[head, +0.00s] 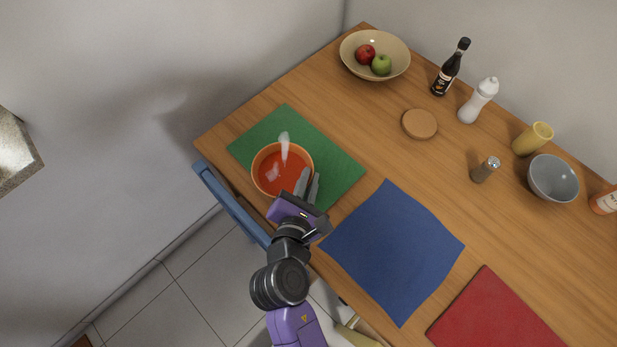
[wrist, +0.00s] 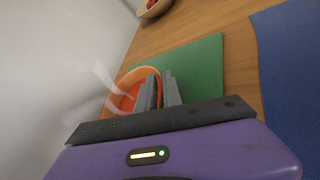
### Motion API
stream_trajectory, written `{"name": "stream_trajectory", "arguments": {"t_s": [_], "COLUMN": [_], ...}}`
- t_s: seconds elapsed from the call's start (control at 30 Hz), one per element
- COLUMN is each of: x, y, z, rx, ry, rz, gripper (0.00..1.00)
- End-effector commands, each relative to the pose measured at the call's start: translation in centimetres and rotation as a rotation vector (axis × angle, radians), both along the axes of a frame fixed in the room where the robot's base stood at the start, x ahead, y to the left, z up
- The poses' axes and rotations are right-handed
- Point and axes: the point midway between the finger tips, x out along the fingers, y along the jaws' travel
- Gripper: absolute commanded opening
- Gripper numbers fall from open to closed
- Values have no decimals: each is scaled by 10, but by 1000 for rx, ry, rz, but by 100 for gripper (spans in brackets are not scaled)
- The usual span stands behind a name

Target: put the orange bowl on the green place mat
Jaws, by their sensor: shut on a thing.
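The orange bowl (head: 259,185) is over the left part of the green place mat (head: 333,165) in the head view, with pale steam-like wisps above it. It also shows in the wrist view (wrist: 119,91), at the left edge of the green mat (wrist: 203,66). My gripper (head: 307,185) is at the bowl's near right rim, shut on the bowl wall. The fingers show at the rim in the wrist view (wrist: 160,92). I cannot tell whether the bowl's base touches the mat.
A blue mat (head: 393,250) and a red mat (head: 495,315) lie to the right on the wooden table. A fruit bowl (head: 350,62), dark bottle (head: 449,70), white bottle (head: 477,102), cork coaster (head: 420,124), shaker (head: 484,170), yellow cup (head: 532,139) and grey bowl (head: 553,180) stand farther back.

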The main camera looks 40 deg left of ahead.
Motion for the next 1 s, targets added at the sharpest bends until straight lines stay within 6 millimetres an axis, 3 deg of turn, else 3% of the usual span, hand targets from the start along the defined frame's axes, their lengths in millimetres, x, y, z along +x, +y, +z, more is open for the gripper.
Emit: {"name": "stream_trajectory", "arguments": {"t_s": [0.1, 0.13, 0.23, 0.67, 1.0], "x": [0, 0, 0, -4, -56], "y": [1, 0, 0, -2, -31], "z": [-1, -2, -2, 2, 24], "rx": [3, 0, 0, -1, -1], "ry": [-1, 0, 0, 0, 0], "rz": [0, 0, -1, 1, 2], "gripper": [0, 14, 34, 34, 34]}}
